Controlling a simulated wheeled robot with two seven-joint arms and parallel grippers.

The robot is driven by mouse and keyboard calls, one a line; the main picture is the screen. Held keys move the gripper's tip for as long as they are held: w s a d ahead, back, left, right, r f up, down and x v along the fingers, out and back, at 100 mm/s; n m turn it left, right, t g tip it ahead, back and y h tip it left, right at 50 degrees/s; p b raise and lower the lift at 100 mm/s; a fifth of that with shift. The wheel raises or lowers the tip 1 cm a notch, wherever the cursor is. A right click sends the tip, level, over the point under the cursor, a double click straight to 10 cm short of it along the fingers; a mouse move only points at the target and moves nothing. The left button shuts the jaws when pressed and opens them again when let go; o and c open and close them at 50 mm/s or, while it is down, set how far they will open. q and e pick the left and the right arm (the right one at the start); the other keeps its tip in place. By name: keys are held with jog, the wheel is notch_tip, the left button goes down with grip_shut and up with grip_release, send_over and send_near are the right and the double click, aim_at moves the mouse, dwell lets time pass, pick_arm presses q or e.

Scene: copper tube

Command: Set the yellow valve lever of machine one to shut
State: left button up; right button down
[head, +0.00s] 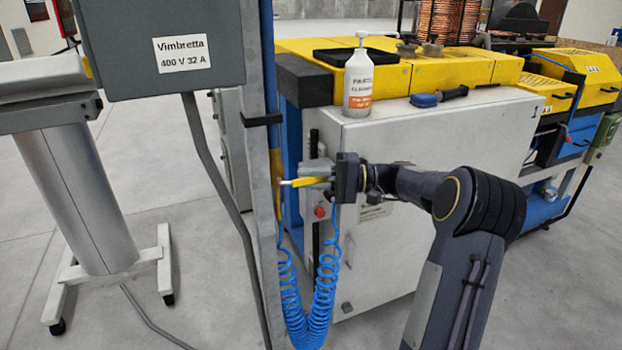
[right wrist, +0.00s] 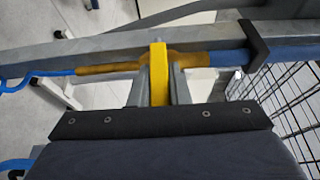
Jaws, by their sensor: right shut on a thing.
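The yellow valve lever (head: 306,182) stands out sideways from the upright grey post, across the line of the pipe. In the right wrist view the lever (right wrist: 159,72) points toward my gripper, crosswise to the brass-coloured valve body (right wrist: 196,60) and the blue pipe (right wrist: 228,57). My right gripper (head: 314,178) reaches in from the right and is shut on the lever. In the right wrist view its two fingers (right wrist: 158,88) lie on either side of the lever. My left gripper is not in view.
The grey post (head: 247,150) carries a grey electrical box (head: 160,78). Blue coiled hoses (head: 322,285) hang below the valve. A wire mesh (right wrist: 285,95) is close by.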

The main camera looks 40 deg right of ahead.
jog(key=c, duration=1.4)
grip_release()
jog(key=shift+o, duration=0.2)
jog(key=v, duration=0.7)
jog(key=shift+s+d, duration=0.25)
jog(key=shift+d, duration=0.05)
